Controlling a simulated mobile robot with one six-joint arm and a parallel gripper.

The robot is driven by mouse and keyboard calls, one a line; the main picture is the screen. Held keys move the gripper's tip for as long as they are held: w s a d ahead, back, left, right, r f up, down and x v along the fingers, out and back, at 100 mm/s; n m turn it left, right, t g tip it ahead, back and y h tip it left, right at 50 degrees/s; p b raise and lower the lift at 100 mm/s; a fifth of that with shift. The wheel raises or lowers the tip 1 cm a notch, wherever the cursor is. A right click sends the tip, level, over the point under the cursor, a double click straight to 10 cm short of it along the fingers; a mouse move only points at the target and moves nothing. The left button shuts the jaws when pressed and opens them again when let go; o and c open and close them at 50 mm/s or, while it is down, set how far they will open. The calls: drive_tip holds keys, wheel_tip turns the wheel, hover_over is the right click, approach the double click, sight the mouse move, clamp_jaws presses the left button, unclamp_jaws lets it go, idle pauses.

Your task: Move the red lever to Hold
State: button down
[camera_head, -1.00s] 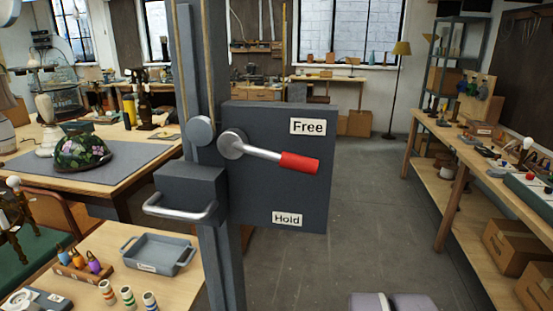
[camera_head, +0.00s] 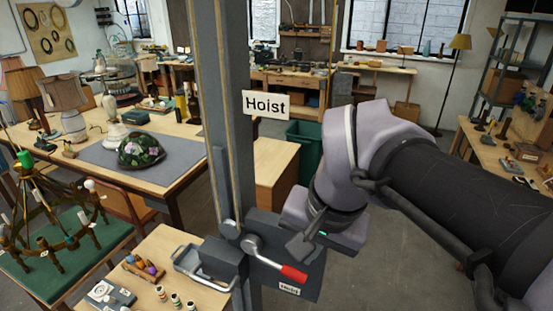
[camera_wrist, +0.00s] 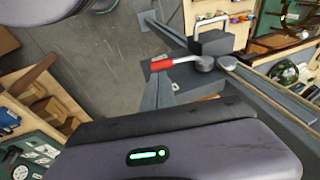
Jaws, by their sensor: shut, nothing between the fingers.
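The red lever handle (camera_head: 293,274) sits on a silver arm that runs from a round pivot (camera_head: 250,243) on the dark control box (camera_head: 262,222). It points right and slightly down, a little above the Hold label (camera_head: 289,288). The Free label is not visible; my arm covers that part of the box. My gripper (camera_head: 301,247) is shut and empty, just above the red handle in the head view. In the wrist view the red handle (camera_wrist: 161,64) lies just beyond my fingertips (camera_wrist: 163,84). I cannot tell whether they touch it.
The upright hoist column (camera_head: 228,130) bears a Hoist sign (camera_head: 266,105). A silver bar handle (camera_head: 190,265) sticks out left of the box. A green bin (camera_head: 306,150) stands behind.

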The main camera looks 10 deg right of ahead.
drive_tip(key=p, duration=0.2)
approach(295, 271)
drive_tip(key=b+x, duration=0.1)
drive_tip(key=x, duration=0.5)
drive_tip(key=shift+w+f, duration=0.25)
drive_tip(key=shift+f, duration=0.1)
drive_tip(key=shift+f+b, duration=0.15)
drive_tip(key=shift+b, duration=0.2)
